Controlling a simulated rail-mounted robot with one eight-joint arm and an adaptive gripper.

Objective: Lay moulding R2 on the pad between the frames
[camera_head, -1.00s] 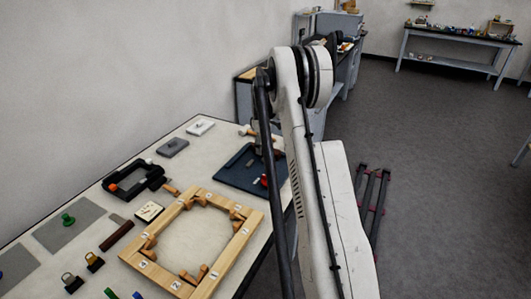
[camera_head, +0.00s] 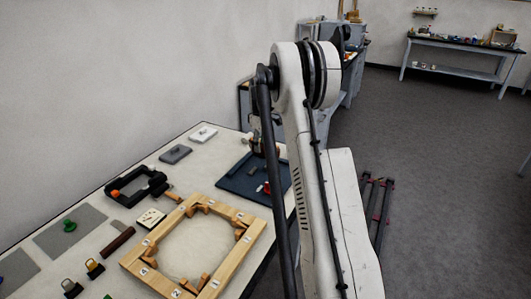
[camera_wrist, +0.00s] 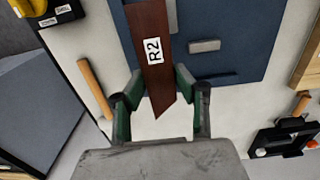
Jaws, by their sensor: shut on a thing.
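My gripper (camera_wrist: 160,100) is shut on moulding R2, a dark reddish-brown strip (camera_wrist: 150,25) with a white "R2" label and a slanted near end. The strip runs out of the top of the wrist view. A dark blue mat (camera_wrist: 235,30) shows behind it; I cannot tell the height of the strip above it. In the head view my gripper (camera_head: 258,146) is over the far end of the blue mat (camera_head: 237,186), partly hidden by my arm. The wooden frame (camera_head: 239,255) with numbered labels lies nearer. I cannot tell which surface is the pad.
A black open frame-like tool (camera_head: 117,196) lies left of the blue mat. A grey block (camera_head: 175,154) and a white block (camera_head: 203,134) lie at the back left. A grey bar (camera_wrist: 204,46) is on the blue mat. A wooden handle (camera_wrist: 95,88) lies left of my gripper.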

